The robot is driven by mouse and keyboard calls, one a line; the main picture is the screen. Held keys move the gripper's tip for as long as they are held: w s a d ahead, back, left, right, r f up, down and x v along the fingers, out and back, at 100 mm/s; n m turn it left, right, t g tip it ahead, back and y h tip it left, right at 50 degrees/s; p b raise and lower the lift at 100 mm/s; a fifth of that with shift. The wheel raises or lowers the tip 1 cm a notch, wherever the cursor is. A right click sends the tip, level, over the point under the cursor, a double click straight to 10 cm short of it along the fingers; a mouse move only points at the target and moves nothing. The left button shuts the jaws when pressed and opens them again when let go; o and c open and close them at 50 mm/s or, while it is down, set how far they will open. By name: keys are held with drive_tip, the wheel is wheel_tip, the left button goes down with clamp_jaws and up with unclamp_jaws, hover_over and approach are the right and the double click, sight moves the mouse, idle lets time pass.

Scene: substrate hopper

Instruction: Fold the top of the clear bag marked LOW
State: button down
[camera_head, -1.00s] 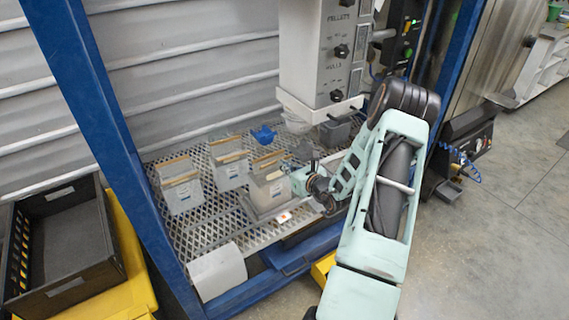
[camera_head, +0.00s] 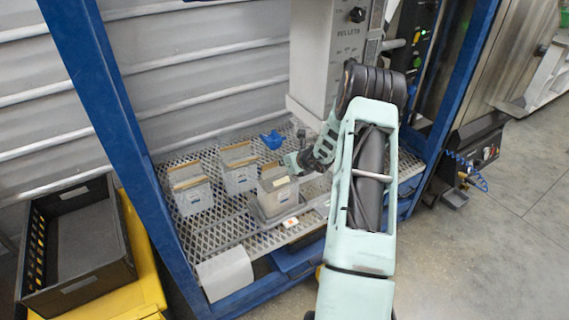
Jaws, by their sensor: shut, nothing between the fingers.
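Three clear bags with tan strips along their tops stand on the mesh deck: one at the left (camera_head: 193,199), one in the middle (camera_head: 239,179) and one at the right (camera_head: 279,200). The right bag stands on a grey scale with a small lit display (camera_head: 290,223). The lettering on the bags is too small to read, so I cannot tell which is marked LOW. My gripper (camera_head: 291,162) is shut and empty, at the upper right of the right bag, close to its top edge. Whether it touches the bag is unclear. My forearm hides the deck's right part.
A blue scoop (camera_head: 272,140) lies behind the bags. The grey hopper housing (camera_head: 335,60) hangs above. Blue posts (camera_head: 90,80) frame the bay. A black crate (camera_head: 78,245) on a yellow stand is at left. A white sheet (camera_head: 226,275) hangs at the deck's front edge.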

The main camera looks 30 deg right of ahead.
drive_tip(key=shift+r, duration=0.15)
idle(0.4)
drive_tip(key=shift+r+p, duration=0.35)
drive_tip(key=shift+r, duration=0.35)
drive_tip(key=shift+s, duration=0.1)
